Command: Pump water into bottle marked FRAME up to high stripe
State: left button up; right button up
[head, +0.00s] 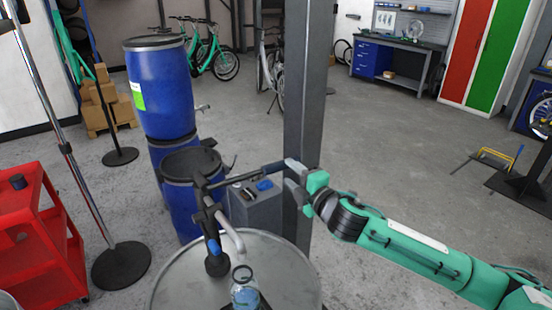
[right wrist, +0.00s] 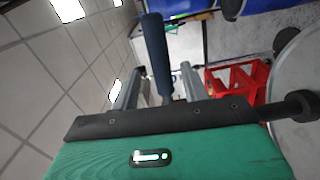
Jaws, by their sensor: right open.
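A hand pump (head: 213,225) stands on a grey steel drum (head: 185,285), with a blue band low on its body. Its lever (head: 240,177) reaches right to a dark grip. A clear bottle (head: 244,292) with a bluish tint stands at the front of the drum, below the curved spout (head: 233,236). Its marking and stripes are too small to read, and its water level cannot be told. My right gripper (head: 291,178) is open at the lever's end. In the right wrist view the dark blue grip (right wrist: 156,50) lies between the spread fingers (right wrist: 157,88). My left gripper is out of view.
A grey post (head: 309,90) rises close behind my right gripper. A grey box (head: 255,205) with a blue item on top is beside the pump. Blue barrels (head: 160,90) stand behind. A red cart (head: 40,240) and a stand base (head: 121,265) are left. Open floor lies right.

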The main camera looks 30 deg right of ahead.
aim_at(283, 168)
jog(key=w, duration=0.2)
jog(key=w+p, duration=0.1)
jog(key=w, duration=0.1)
jog(key=w+a, duration=0.1)
jog(key=w, duration=0.1)
jog(key=shift+w+r+p, duration=0.1)
jog(key=shift+w+p, duration=0.1)
jog(key=shift+p, duration=0.2)
jog(key=shift+w, duration=0.55)
grip_shut()
